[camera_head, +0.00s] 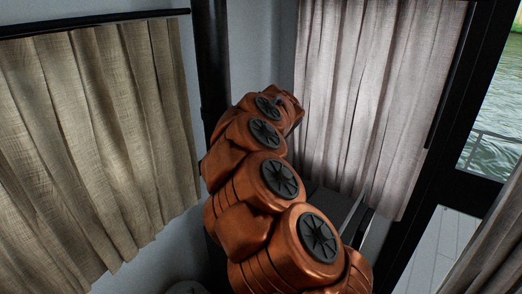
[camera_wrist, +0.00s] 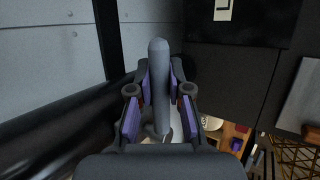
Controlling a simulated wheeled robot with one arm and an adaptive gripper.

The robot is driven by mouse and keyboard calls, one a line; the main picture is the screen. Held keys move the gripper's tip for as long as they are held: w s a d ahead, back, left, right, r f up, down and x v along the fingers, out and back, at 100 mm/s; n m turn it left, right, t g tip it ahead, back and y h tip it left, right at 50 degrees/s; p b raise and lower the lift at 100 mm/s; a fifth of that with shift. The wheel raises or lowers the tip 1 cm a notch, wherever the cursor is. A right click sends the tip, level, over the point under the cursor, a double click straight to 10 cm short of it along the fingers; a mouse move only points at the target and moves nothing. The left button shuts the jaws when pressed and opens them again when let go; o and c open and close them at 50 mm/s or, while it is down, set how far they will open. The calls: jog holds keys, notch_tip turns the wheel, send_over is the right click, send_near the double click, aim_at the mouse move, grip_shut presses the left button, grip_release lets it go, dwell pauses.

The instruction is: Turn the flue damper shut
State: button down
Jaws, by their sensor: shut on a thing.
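The black flue pipe (camera_head: 212,60) runs up the wall behind my arm in the head view. In the wrist view, a plain grey bar with a rounded end, which looks like the flue damper's handle (camera_wrist: 158,60), lies between the purple-padded fingers of my gripper (camera_wrist: 160,85). The gripper is shut on it, and the bar's rounded end sticks out past the fingertips. Where the handle joins the flue is not clear. In the head view my orange arm hides the gripper and the handle.
Beige curtains (camera_head: 95,140) hang at the left, and paler curtains (camera_head: 375,95) hang at the right. A dark-framed opening at the far right shows water (camera_head: 495,105). The wrist view shows a dark panel (camera_wrist: 235,80) and small items low at the right.

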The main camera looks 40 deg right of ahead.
jog(key=shift+f, duration=0.15)
dwell(0.4)
jog(key=c, duration=1.1)
grip_release()
jog(key=shift+d+v, duration=0.2)
jog(key=shift+v, duration=5.75)
